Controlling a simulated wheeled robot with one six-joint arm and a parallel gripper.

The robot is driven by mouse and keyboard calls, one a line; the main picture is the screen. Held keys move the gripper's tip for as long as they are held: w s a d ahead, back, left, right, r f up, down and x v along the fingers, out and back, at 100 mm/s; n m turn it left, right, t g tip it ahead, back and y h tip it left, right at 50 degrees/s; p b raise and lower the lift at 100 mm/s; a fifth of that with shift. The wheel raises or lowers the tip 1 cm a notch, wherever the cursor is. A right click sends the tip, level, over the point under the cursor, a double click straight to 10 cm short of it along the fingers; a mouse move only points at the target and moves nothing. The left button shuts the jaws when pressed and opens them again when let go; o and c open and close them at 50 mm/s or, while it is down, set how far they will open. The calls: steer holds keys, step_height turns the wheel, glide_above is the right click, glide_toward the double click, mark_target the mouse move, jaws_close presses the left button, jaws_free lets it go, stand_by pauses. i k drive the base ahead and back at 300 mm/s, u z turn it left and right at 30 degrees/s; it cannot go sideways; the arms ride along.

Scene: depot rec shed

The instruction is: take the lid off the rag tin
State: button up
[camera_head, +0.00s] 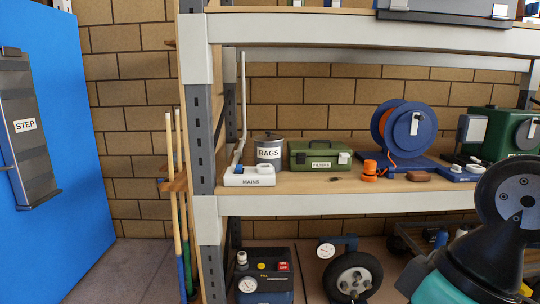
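The rag tin (269,159) is a small grey cylinder with a white label reading "RAGS". It stands upright on the middle shelf board, left of centre. Its darker lid (269,140) sits on top and has a small knob. My arm shows at the lower right, dark grey and teal, well to the right of the tin and in front of the shelf. My gripper is not in view.
A white "MAINS" block (249,177) stands close in front and left of the tin. A green "FILTERS" box (320,155) is just right of it. A grey upright (202,140) stands left. An upper shelf (370,33) runs overhead.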

mark_target(268, 137)
steer(key=u, duration=0.65)
steer(key=i, duration=1.9)
steer(key=z, duration=0.4)
